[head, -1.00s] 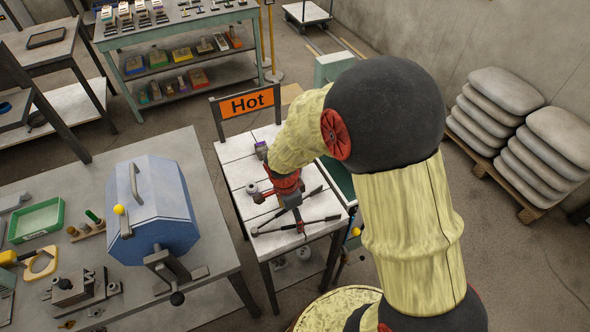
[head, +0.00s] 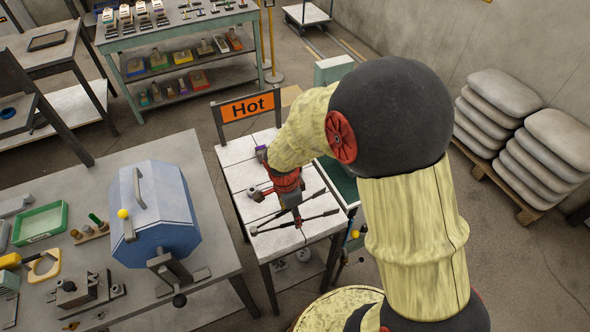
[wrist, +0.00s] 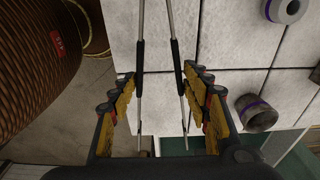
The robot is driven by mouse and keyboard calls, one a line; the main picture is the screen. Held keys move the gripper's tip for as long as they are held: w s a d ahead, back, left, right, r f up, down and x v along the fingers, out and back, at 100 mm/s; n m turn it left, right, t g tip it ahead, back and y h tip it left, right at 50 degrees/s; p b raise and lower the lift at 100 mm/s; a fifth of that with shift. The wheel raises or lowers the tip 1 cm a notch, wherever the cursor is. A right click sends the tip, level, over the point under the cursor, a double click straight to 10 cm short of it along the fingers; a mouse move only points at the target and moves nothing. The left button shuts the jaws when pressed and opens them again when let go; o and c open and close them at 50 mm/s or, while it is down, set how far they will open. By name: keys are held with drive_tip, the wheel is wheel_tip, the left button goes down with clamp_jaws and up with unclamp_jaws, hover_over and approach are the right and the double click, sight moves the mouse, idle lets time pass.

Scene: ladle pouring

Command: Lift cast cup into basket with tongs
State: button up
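The tongs (head: 312,216) lie on the white-tiled table under the Hot sign, their two rods spread apart. In the wrist view their black-gripped rods (wrist: 173,52) run between the two yellow-and-black fingers of my gripper (wrist: 160,88). My gripper (head: 296,212) is over the tongs in the head view. A grey cup-like casting with a purple band (wrist: 259,113) is on the tiles right of the fingers. I cannot identify the basket with certainty.
The Hot sign (head: 248,106) stands at the table's far edge. A blue box-shaped unit (head: 163,215) is on the left workbench. A green-topped surface (head: 340,180) adjoins the table's right side. Stacked sacks (head: 505,92) stand by the right wall.

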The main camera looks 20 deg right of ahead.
wheel_tip(320, 180, up, 9)
drive_tip(key=p, duration=0.5)
drive_tip(key=shift+r, duration=0.15)
